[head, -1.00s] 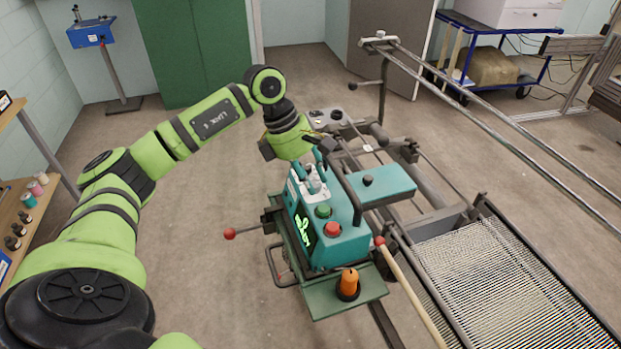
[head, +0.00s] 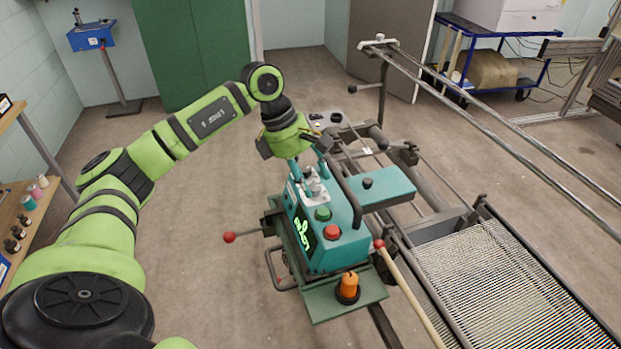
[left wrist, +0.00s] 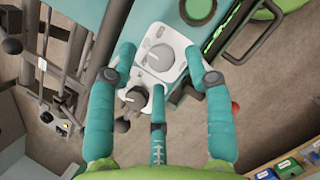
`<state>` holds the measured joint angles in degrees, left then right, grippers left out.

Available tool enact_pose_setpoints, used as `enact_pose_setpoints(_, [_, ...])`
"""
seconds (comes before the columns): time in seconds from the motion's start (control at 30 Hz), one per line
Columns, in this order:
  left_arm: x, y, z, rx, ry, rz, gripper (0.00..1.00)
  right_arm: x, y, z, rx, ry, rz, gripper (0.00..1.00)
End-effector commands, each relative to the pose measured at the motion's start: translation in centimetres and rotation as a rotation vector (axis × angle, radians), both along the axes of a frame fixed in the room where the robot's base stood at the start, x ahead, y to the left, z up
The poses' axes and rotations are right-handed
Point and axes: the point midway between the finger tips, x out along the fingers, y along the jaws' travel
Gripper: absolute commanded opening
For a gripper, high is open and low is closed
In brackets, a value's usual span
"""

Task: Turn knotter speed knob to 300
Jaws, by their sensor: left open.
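The teal knotter box (head: 343,246) sits on a green stand, with a green and a red button on top. At its far end is a pale panel (head: 313,191) with knobs. In the left wrist view this panel carries a round grey dial (left wrist: 160,59) and a dark-based pointer knob (left wrist: 136,97). I cannot read their labels or settings, or tell which is the speed knob. My left gripper (head: 308,165) points down over the panel, its teal fingers open. In the left wrist view my left gripper (left wrist: 160,54) has its fingers spread around the dial area; contact is unclear. My right gripper is out of view.
A dark handle bar (head: 352,199) rises beside the panel. An orange knob (head: 347,287) stands on the near stand edge, and a red-tipped lever (head: 230,237) sticks out left. The warp frame (head: 490,265) fills the right.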

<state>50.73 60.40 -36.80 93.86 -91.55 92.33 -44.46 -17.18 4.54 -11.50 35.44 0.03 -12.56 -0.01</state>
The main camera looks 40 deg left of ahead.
Motion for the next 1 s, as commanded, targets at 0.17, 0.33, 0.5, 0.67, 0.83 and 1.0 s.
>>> enact_pose_setpoints(0.17, [-0.4,1.4,3.5,0.000,-0.007,0.003,0.52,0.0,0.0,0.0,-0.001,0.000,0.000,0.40])
enact_pose_setpoints(0.33, [-0.9,2.6,6.8,-0.001,-0.006,0.003,0.52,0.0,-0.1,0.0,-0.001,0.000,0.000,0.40])
enact_pose_setpoints(0.5, [-1.3,3.5,9.2,-0.001,-0.005,0.002,0.52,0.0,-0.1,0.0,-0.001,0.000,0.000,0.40])
enact_pose_setpoints(0.67, [-1.5,3.9,10.1,-0.001,-0.003,0.000,0.52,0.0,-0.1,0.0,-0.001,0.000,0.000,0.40])
enact_pose_setpoints(0.83, [-1.5,3.9,10.2,-0.001,0.000,0.000,0.52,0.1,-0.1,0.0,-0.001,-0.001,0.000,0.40])
enact_pose_setpoints(1.0, [-1.5,3.9,10.2,-0.001,-0.001,0.000,0.52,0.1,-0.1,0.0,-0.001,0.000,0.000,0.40])
